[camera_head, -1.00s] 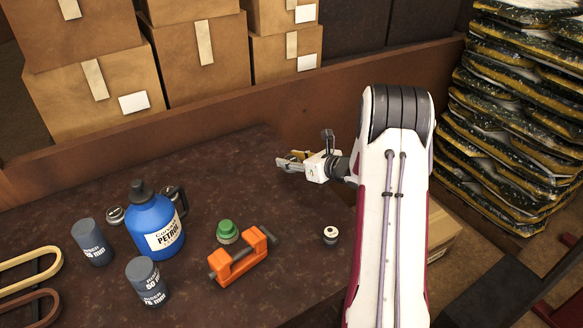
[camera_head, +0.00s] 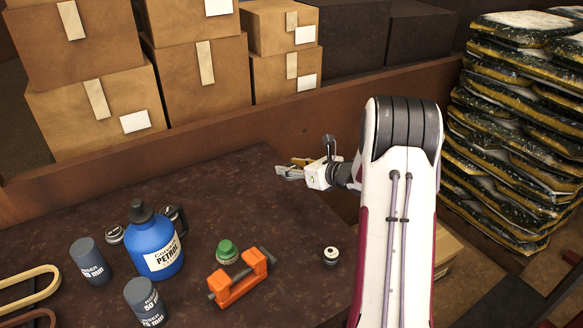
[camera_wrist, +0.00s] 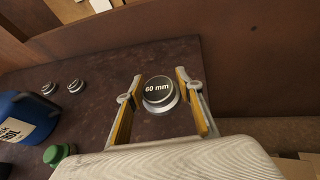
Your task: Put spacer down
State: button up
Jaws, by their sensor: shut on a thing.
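The spacer (camera_wrist: 157,92) is a round metal piece with a dark top marked "60 mm". In the wrist view it sits between the two yellow-lined fingers of my gripper (camera_wrist: 160,80), which is shut on it. In the head view my gripper (camera_head: 290,170) is over the far right part of the dark tabletop (camera_head: 235,185); the spacer cannot be made out clearly there. I cannot tell whether the spacer's underside touches the tabletop.
A blue petrol jug (camera_head: 155,245), a green-capped item (camera_head: 227,252), an orange clamp-like tool (camera_head: 240,278), grey cylinders (camera_head: 90,262) and a small round piece (camera_head: 331,256) stand nearer. Two metal discs (camera_wrist: 62,87) lie left. A wooden wall (camera_head: 200,140) runs behind; the tabletop beside my gripper is clear.

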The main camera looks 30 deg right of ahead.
jog(key=shift+a, duration=0.1)
jog(key=w+a+n+g+y, duration=0.1)
jog(key=w+a+y, duration=0.1)
jog(key=w+a, duration=0.4)
jog(key=w+a+n+y, duration=0.2)
jog(key=w+a, duration=0.4)
jog(key=a, duration=1)
jog(key=shift+r+g, duration=0.25)
jog(key=shift+g, duration=0.15)
jog(key=shift+d+f, duration=0.1)
send_over(213, 201)
jog(key=shift+w+f, duration=0.15)
jog(key=shift+f, duration=2.85)
jog(key=shift+f, duration=0.15)
jog(key=shift+f, duration=1.75)
